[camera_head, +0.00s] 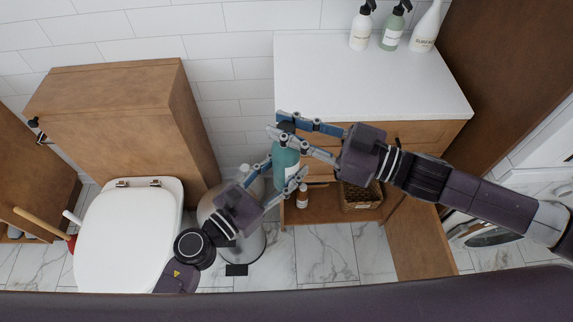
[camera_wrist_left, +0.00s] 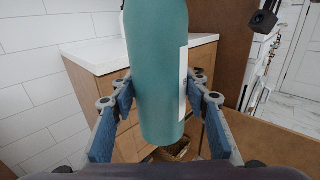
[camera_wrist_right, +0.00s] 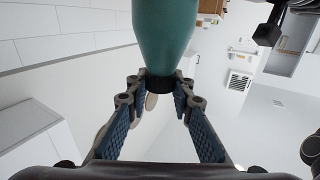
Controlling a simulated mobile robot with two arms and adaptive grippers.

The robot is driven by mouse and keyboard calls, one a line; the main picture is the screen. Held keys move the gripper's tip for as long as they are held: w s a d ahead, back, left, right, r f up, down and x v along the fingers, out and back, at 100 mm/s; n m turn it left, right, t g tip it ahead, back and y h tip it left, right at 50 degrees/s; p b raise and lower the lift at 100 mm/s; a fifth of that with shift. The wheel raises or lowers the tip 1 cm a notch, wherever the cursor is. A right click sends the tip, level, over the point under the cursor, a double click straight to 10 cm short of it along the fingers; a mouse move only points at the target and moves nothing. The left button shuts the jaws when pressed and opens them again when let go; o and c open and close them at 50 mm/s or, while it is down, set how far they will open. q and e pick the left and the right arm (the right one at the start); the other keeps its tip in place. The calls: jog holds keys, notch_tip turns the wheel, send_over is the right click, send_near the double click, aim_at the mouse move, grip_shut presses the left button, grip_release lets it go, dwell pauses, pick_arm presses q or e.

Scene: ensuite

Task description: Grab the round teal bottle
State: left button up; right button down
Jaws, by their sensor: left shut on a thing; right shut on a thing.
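The round teal bottle (camera_head: 284,165) is held in the air in front of the white-topped cabinet, roughly upright in the head view. My right gripper (camera_head: 281,128) is shut on its dark cap end at the top. My left gripper (camera_head: 284,176) is shut around the lower body. In the left wrist view the teal bottle (camera_wrist_left: 158,70) stands between the blue finger pads, with a white label on its right side. In the right wrist view the bottle (camera_wrist_right: 165,35) tapers to a dark neck (camera_wrist_right: 163,82) between the fingertips.
White and green pump bottles (camera_head: 391,31) stand on the white countertop (camera_head: 370,75). Below, an open cabinet holds a small brown bottle (camera_head: 302,196) and a wicker basket (camera_head: 360,195). A toilet (camera_head: 127,235) is at the left. A pedal bin (camera_head: 250,247) stands below my left gripper.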

jog(key=c, duration=1.6)
grip_release()
